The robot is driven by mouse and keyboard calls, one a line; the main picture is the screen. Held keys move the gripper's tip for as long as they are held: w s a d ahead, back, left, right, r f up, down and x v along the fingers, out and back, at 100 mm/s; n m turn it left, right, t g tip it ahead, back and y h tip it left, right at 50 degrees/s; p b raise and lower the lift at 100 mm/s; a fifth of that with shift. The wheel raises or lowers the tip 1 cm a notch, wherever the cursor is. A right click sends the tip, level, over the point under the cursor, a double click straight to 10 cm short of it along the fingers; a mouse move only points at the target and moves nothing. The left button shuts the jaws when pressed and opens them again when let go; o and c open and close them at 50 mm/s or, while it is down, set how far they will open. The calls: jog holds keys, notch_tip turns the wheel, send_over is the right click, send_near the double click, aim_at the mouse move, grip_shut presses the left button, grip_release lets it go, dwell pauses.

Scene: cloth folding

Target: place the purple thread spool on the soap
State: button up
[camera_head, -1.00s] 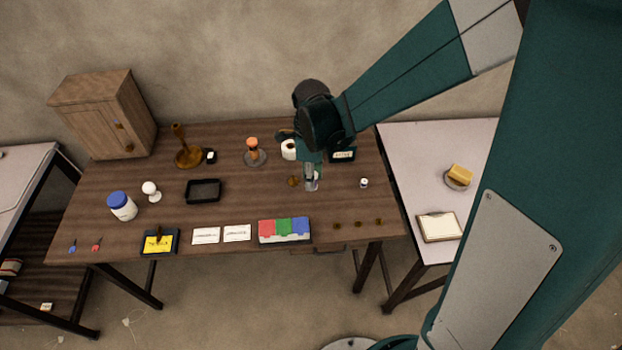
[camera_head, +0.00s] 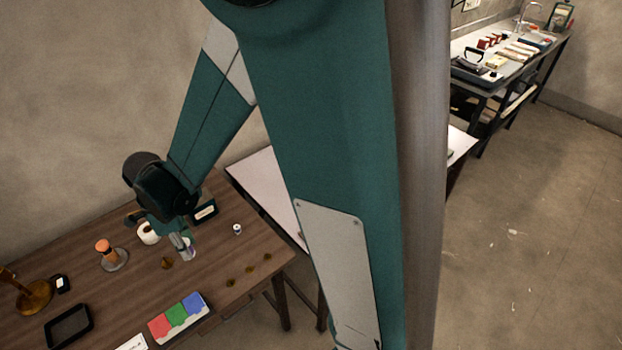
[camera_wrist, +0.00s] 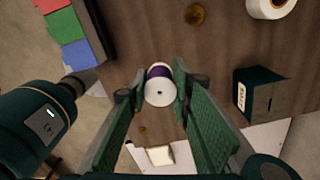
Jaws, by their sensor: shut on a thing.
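The purple thread spool (camera_wrist: 157,72) has a purple band and a white end, and sits between my fingertips in the wrist view. My gripper (camera_wrist: 158,88) is shut on it. In the head view my gripper (camera_head: 182,243) points down over the right part of the wooden table, and the spool (camera_head: 189,246) shows only as a small purple and white patch. I cannot tell whether the spool touches the tabletop. The soap is not visible now; my arm covers much of the pale side table.
A dark labelled box (camera_head: 205,212), a white roll (camera_head: 147,233) and a brass piece (camera_head: 167,263) stand close around my gripper. A small white item (camera_head: 237,229) is to its right. The pale side table (camera_head: 262,185) lies beyond the wooden table's right edge (camera_head: 292,257).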

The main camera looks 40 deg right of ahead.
jog(key=w+d+m, duration=0.1)
jog(key=w+d, duration=0.3)
jog(key=d, duration=0.5)
jog(key=w+d+m, duration=0.2)
jog(key=w+d, duration=0.2)
jog(key=d, duration=0.5)
jog(key=w+d+m, duration=0.1)
jog(key=w+d, duration=0.3)
jog(key=d, duration=0.5)
jog(key=s+d+f+m, duration=0.1)
jog(key=d, duration=1.5)
jog(key=s+d+f+m, duration=0.1)
jog(key=s+d+m, duration=0.1)
jog(key=d, duration=1.4)
jog(key=shift+d+m+b, duration=0.3)
jog(key=shift+f+b, duration=0.4)
jog(key=shift+f, duration=2.7)
jog(key=shift+f, duration=1.85)
